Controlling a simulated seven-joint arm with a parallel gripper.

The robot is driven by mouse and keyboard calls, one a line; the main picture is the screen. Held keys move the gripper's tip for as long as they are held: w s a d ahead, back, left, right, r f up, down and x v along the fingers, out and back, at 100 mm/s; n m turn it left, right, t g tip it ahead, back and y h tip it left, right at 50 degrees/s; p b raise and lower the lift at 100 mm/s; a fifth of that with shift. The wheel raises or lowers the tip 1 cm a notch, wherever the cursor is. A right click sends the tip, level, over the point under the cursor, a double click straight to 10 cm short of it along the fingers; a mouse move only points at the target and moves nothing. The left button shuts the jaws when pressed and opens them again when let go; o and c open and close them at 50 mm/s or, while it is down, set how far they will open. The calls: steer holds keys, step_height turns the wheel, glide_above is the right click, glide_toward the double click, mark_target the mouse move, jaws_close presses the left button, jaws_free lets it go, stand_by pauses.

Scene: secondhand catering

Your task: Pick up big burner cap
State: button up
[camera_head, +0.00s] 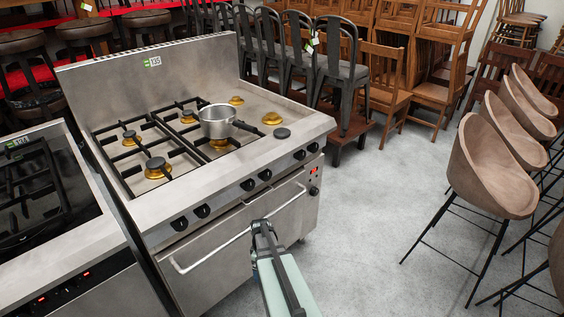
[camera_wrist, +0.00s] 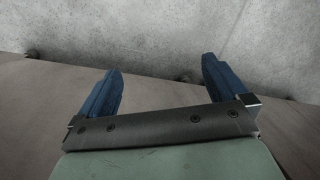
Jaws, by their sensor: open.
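A dark round burner cap (camera_head: 282,133) lies on the bare right front of the steel stove top (camera_head: 312,122), beside an uncapped brass burner (camera_head: 272,118). Another dark cap (camera_head: 155,163) sits on the front left burner, and a smaller one (camera_head: 129,134) on the burner behind it. My gripper (camera_head: 262,228) is in front of the stove, below the hob edge and near the oven handle. In the wrist view my gripper (camera_wrist: 160,68) shows two blue fingers wide apart with nothing between them. No cap shows in that view.
A steel saucepan (camera_head: 217,122) stands on the middle of the hob, its dark handle pointing toward the loose cap. Black grates (camera_head: 190,140) cover the left and middle. The oven handle (camera_head: 235,240) juts from the front. Brown stools (camera_head: 490,165) stand right; floor (camera_head: 385,200) between is clear.

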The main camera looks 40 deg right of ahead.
steer(key=w+d+r+n+t+h, duration=0.1)
steer(key=w+d+r+n, duration=0.1)
steer(key=d+r, duration=0.7)
steer(key=w+d+r+n+t, duration=0.1)
steer(key=d+r, duration=0.3)
steer(key=d, duration=0.8)
steer(key=w+d+r+n+y, duration=0.1)
steer(key=d+r+n, duration=0.15)
steer(key=r, duration=0.65)
steer(key=w+d+r+n, duration=0.1)
steer(key=r+n, duration=0.3)
steer(key=r, duration=0.5)
steer(key=w+d+r+n+y, duration=0.1)
steer(key=d+r+n, duration=0.15)
steer(key=r, duration=0.55)
steer(key=w+d+r+h, duration=0.2)
steer(key=w+d+r, duration=0.1)
steer(key=w+r, duration=1.3)
glide_above(282, 131)
steer(key=shift+g, duration=0.4)
steer(key=f, duration=0.7)
steer(key=shift+w+f, duration=0.2)
steer(key=shift+s+f, duration=0.15)
steer(key=shift+f, duration=1.2)
steer(key=shift+s+f, duration=0.1)
steer(key=shift+f, duration=1.25)
steer(key=shift+c, duration=0.2)
steer(key=c, duration=1.2)
